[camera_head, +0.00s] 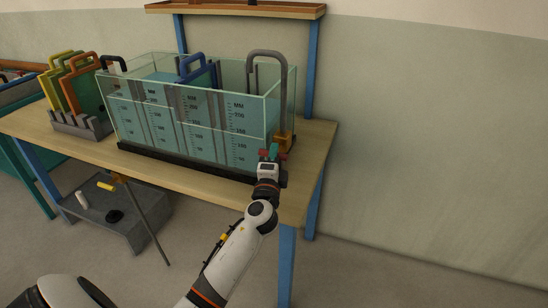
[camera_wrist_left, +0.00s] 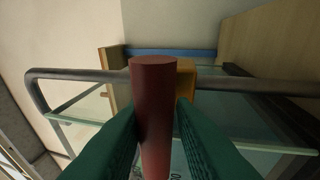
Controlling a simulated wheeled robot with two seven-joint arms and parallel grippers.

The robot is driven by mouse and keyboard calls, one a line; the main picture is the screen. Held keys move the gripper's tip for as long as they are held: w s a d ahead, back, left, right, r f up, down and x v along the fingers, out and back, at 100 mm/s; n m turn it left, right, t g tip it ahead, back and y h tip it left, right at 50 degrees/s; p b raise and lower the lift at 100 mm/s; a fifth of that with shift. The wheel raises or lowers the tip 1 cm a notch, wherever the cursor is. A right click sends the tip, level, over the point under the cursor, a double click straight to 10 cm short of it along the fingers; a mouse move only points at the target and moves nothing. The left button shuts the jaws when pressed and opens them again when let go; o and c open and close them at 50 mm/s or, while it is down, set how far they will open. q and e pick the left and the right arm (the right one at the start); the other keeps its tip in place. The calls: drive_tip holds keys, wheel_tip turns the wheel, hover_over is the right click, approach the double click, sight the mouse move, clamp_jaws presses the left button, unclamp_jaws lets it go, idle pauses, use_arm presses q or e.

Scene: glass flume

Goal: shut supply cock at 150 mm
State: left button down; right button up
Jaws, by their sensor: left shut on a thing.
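The glass flume (camera_head: 187,125) stands on the table, with millimetre scales on its front panes. Its water looks blue-green; I cannot read its level against the right-hand scale (camera_head: 239,130) with certainty. The grey supply pipe (camera_head: 284,85) bends over the right end and meets a brass cock body (camera_head: 285,141), also seen in the left wrist view (camera_wrist_left: 186,76). My left gripper (camera_head: 270,152) is at this cock. In the left wrist view its green fingers (camera_wrist_left: 158,135) are shut on the dark red cock handle (camera_wrist_left: 154,95). My right gripper is not in view.
A blue-handled gate (camera_head: 197,70) stands in the flume. A rack (camera_head: 82,128) of yellow and orange-handled gates is at the left. The table's front edge (camera_head: 200,186) lies under my left arm. A low grey stand (camera_head: 135,225) with small items is on the floor.

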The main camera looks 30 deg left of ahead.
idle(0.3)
use_arm(q)
drive_tip(key=c, duration=1.2)
unclamp_jaws()
drive_tip(key=shift+c, duration=0.2)
drive_tip(key=b+v, duration=0.2)
drive_tip(key=v, duration=1)
drive_tip(key=shift+f, duration=0.1)
